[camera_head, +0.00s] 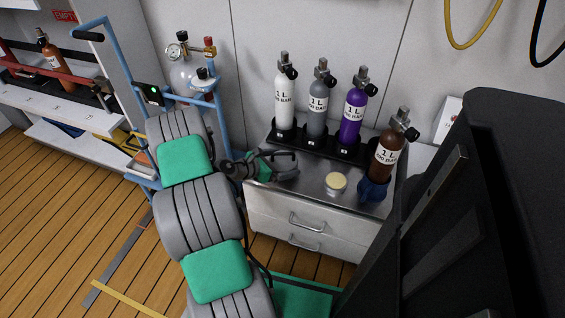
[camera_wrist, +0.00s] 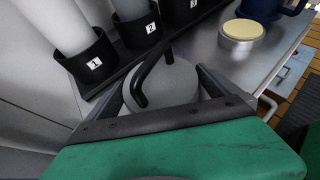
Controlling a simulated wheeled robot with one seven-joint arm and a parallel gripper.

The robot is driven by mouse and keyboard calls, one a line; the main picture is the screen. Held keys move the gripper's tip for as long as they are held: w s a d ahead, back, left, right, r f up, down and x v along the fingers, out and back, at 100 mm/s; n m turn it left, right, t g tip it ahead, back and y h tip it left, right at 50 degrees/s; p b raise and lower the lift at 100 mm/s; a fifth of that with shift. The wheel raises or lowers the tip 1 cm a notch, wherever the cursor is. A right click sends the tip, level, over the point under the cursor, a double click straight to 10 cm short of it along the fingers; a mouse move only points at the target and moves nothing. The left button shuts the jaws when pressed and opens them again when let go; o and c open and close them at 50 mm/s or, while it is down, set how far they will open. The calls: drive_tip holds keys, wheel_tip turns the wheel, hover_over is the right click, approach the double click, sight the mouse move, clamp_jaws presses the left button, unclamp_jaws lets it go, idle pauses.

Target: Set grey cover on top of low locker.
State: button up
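The grey cover (camera_wrist: 172,82) is a round grey disc with a black bar handle, seen between my fingers in the wrist view. My gripper (camera_head: 284,164) is over the left part of the steel top of the low locker (camera_head: 310,187). In the wrist view, my gripper (camera_wrist: 162,78) has one finger against each side of the cover. The cover is at or just above the locker top; I cannot tell if it touches. Its near edge is hidden by my gripper. In the head view, the cover is small and partly hidden.
A black rack (camera_head: 318,146) with white, grey and purple bottles stands along the locker's back, close to my gripper. A tin with a cream top (camera_head: 335,183) and a brown bottle (camera_head: 387,160) in a blue holder stand to the right. A blue trolley (camera_head: 222,125) is at left.

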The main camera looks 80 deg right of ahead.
drive_tip(key=shift+w+r, duration=0.1)
drive_tip(key=shift+r, duration=0.2)
drive_tip(key=p+v, duration=0.3)
drive_tip(key=v, duration=0.8)
drive_tip(key=shift+w+a+r, duration=0.1)
drive_tip(key=shift+w+a, duration=0.1)
drive_tip(key=shift+a, duration=0.15)
